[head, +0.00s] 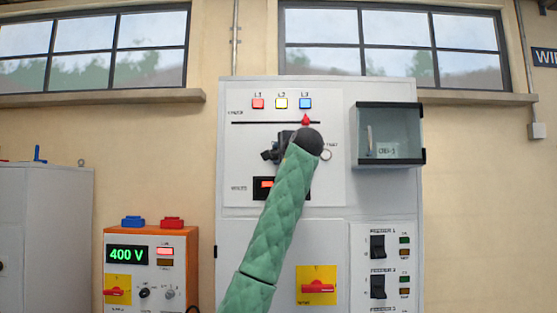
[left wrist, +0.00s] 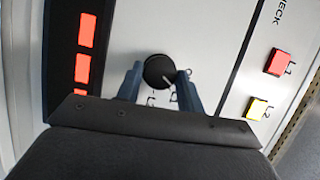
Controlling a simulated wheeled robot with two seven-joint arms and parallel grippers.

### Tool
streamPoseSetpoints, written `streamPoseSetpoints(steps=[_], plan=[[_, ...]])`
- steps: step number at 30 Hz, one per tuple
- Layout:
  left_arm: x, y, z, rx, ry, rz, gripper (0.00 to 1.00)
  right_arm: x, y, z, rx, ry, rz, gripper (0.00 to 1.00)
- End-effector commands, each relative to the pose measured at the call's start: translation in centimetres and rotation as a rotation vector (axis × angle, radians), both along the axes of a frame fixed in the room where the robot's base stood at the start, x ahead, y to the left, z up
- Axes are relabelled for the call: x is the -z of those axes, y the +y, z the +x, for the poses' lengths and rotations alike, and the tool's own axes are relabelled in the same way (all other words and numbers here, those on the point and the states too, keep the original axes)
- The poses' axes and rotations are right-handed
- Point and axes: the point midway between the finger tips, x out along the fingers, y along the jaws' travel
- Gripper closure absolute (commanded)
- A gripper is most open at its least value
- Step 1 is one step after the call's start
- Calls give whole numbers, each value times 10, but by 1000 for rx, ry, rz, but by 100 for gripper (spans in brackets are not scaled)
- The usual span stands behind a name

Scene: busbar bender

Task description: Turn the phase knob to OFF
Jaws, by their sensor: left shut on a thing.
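The phase knob is a round black knob with a white pointer line (left wrist: 159,71) on a white panel in the left wrist view. My left gripper (left wrist: 160,82) has one finger on each side of it and is shut on it. The pointer slants toward the lower right in that view. Small letters around the knob are partly covered by the fingers. In the head view my left gripper (head: 277,149) is at the cabinet's upper panel, and my green-sleeved arm and its dark wrist hide the knob. My right gripper is not in view.
A lit red display (head: 266,184) sits below the knob. Lamps L1 (head: 257,103), L2 (head: 281,103) and L3 (head: 305,103) are above. A glass-fronted box (head: 389,134) projects to the right. An orange unit reading 400 V (head: 150,238) stands at left.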

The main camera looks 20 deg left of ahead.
Motion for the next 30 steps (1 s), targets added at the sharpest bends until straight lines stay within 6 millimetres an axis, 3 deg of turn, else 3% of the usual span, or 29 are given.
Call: streamPoseSetpoints(steps=[15,30], plan=[[1,1,1,0,-110,-403,85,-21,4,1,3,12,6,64],[1,1,1,-3,-147,-534,85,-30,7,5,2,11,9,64]])
